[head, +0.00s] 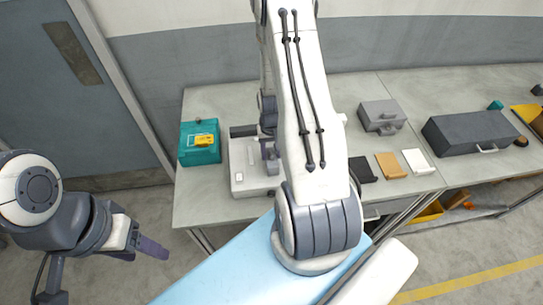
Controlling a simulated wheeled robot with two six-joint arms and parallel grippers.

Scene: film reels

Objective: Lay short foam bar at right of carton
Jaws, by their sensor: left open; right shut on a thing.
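My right arm comes down across the middle of the view, and its gripper (270,154) is over the pale grey machine on the table. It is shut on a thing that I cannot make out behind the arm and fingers. I cannot pick out the short foam bar with certainty. No box is clearly marked as the carton; a teal box (187,157) with a yellow label on top stands at the table's left end, and a grey box (382,114) stands right of my arm. My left gripper (150,248) is open and empty, left of the table and away from it.
The pale machine (240,182) stands right of the teal box. Black (361,170), orange (391,166) and white (417,162) blocks lie near the table's front edge. A dark toolbox (470,133) stands farther right. Bare table (205,208) shows at front left.

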